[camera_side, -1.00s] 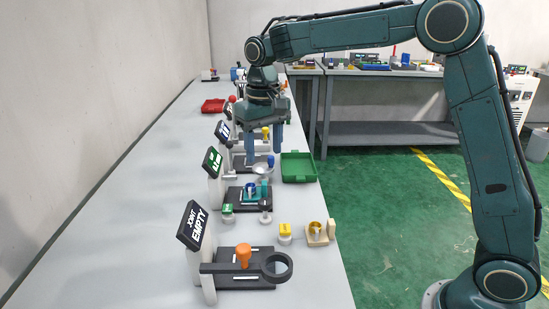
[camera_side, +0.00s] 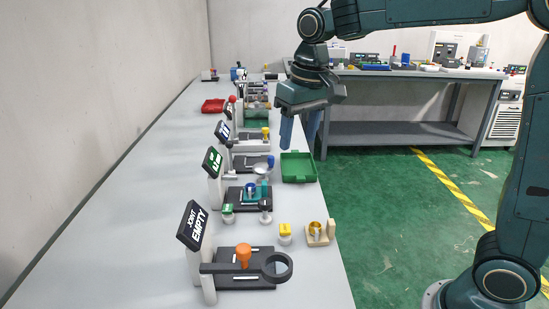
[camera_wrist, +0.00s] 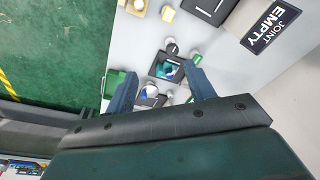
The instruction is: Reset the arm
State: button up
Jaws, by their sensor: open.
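My gripper (camera_side: 299,132) is open and empty in the side view. Its two blue fingers point down, raised above the right edge of the long grey bench, over the green tray's far end. In the wrist view my gripper (camera_wrist: 160,88) shows its fingers spread wide, with bench items far below between them. Nothing is held.
The long grey bench (camera_side: 130,200) carries several stations with signs, the nearest reading "JOINT EMPTY" (camera_side: 194,226). A second table (camera_side: 395,134) stands behind; green floor (camera_side: 400,210) is clear.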

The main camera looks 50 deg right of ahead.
jog(key=s+d+f+t, duration=0.1)
jog(key=s+t, duration=0.1)
jog(key=s, duration=0.9)
jog(key=s+d+f+n+t, duration=0.1)
jog(key=s+t, duration=0.1)
jog(key=s, duration=0.8)
jog(key=shift+s+d+f+n, duration=0.25)
jog(key=shift+s+d+n, duration=0.05)
jog(key=shift+s+d, duration=0.1)
jog(key=shift+o, duration=0.3)
jog(key=shift+w, duration=0.1)
